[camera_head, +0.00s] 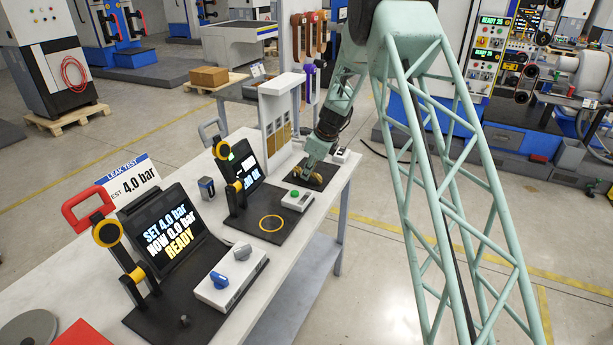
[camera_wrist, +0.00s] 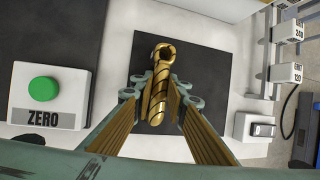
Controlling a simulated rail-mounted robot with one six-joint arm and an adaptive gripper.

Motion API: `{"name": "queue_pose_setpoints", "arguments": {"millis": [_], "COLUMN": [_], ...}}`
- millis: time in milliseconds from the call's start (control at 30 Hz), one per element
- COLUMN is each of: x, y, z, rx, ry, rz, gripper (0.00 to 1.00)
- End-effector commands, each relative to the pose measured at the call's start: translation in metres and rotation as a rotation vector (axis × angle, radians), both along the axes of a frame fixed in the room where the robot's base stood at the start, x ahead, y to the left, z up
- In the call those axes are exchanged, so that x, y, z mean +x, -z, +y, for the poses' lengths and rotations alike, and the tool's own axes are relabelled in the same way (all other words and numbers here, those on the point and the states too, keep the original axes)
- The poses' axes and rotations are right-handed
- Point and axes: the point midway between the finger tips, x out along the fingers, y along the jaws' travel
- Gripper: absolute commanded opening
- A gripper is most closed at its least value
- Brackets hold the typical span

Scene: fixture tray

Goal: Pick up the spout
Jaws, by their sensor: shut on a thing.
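The spout (camera_wrist: 158,100) is a brass-coloured piece with a spiral-ribbed body and a round open end. In the wrist view it is between the fingers of my gripper (camera_wrist: 160,98), which is shut on it. Behind it lies a black square mat (camera_wrist: 207,65). In the head view my gripper (camera_head: 310,171) is low over the dark mat (camera_head: 325,178) at the far part of the bench. I cannot tell whether the spout still touches the mat.
A box with a green ZERO button (camera_wrist: 43,89) is left of the mat, and a small white switch box (camera_wrist: 259,127) is right. In the head view, a display (camera_head: 246,167) and a leak-test screen (camera_head: 165,240) stand on the bench (camera_head: 290,262). A white cabinet (camera_head: 277,110) stands behind.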

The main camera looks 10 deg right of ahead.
Motion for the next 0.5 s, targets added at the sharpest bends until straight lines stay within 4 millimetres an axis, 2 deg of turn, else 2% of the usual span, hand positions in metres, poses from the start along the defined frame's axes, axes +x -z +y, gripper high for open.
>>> {"name": "queue_pose_setpoints", "arguments": {"millis": [267,500], "x": [0.0,0.001], "y": [-0.001,-0.012], "z": [0.0,0.0], "rx": [-0.001,0.0], "ry": [0.0,-0.001], "rz": [-0.001,-0.002], "gripper": [0.03,0.03]}}
